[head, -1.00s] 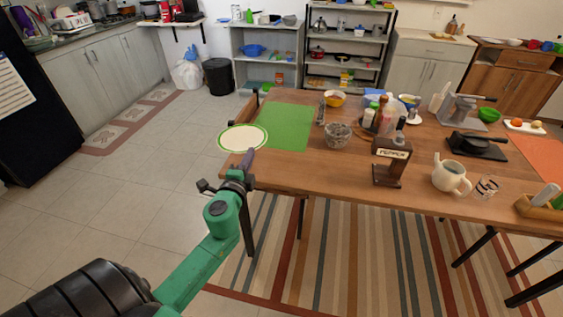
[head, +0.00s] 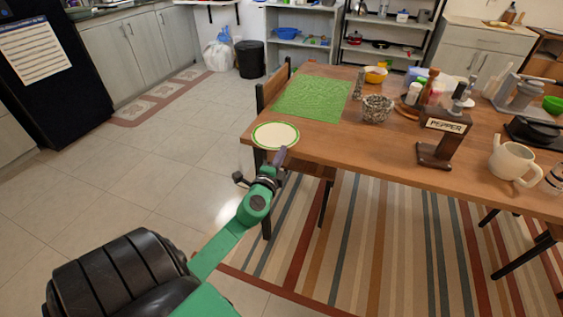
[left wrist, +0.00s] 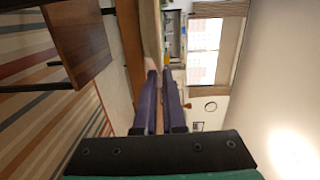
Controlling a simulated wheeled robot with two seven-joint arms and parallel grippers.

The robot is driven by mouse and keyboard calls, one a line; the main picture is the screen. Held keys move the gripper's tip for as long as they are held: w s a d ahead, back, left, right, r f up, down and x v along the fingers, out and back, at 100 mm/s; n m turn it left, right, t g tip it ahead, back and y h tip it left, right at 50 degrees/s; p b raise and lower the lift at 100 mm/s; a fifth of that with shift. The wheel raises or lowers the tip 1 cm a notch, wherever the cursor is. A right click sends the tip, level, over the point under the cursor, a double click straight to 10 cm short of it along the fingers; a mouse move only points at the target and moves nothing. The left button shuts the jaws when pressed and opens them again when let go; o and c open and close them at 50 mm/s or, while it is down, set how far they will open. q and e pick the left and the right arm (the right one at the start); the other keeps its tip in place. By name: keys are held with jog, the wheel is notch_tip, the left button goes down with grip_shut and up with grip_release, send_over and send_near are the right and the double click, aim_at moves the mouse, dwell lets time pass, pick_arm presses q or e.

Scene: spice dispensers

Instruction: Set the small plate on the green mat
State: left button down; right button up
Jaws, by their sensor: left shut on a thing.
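The small plate (head: 275,135) is cream with a green rim. In the head view it appears level over the table's near left corner, in front of the green mat (head: 312,98). My left gripper (head: 280,157) is shut on the plate's near edge. In the left wrist view its two dark fingers (left wrist: 161,90) close on a pale edge-on strip, which looks like the plate (left wrist: 150,30). The mat lies flat and bare on the table. I cannot tell the plate's height above the table. My right gripper is out of view.
On the wooden table (head: 390,155), right of the mat, stand a patterned bowl (head: 377,109), a yellow bowl (head: 375,75), several bottles and a pepper dispenser (head: 442,135). A chair (head: 272,88) stands at the table's left end. The mat's surface is free.

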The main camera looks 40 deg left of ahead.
pick_arm(q)
jog(key=shift+f, duration=0.2)
jog(key=c, duration=1)
grip_release()
